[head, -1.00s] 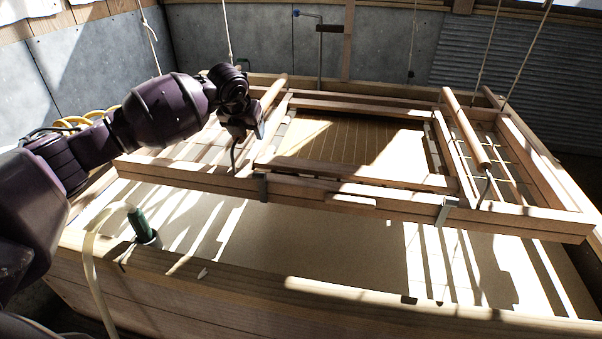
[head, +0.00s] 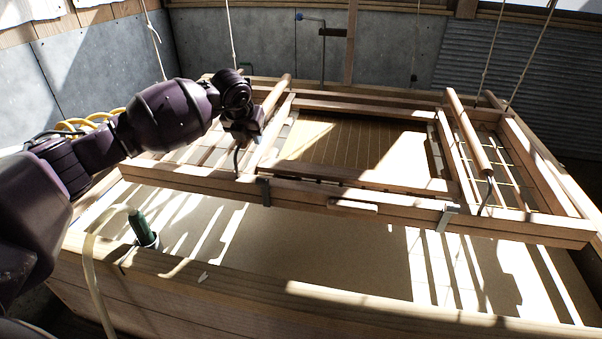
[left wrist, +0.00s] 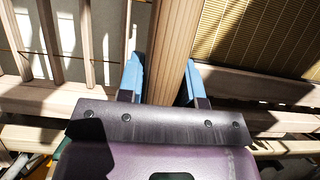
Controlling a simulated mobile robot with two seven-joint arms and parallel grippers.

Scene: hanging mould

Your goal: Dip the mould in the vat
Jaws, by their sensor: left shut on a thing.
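The mould is a wooden frame (head: 330,193) hung on ropes over the vat, with a slatted panel (head: 345,140) in its middle. It has a round wooden handle bar on the left and one on the right (head: 468,135). My left gripper (head: 255,126) is shut on the left handle bar. The vat (head: 360,305) is a wide wooden box with a flat tan surface (head: 330,245) inside. The frame's near side hangs above that surface. My right gripper is out of view.
A dark green upright object (head: 141,226) with a pale hose (head: 92,265) is at the vat's near left edge. White ropes (head: 495,50) rise from the frame. Grey wall panels (head: 265,45) stand behind. Hard sunlight and shadow stripes blur some edges.

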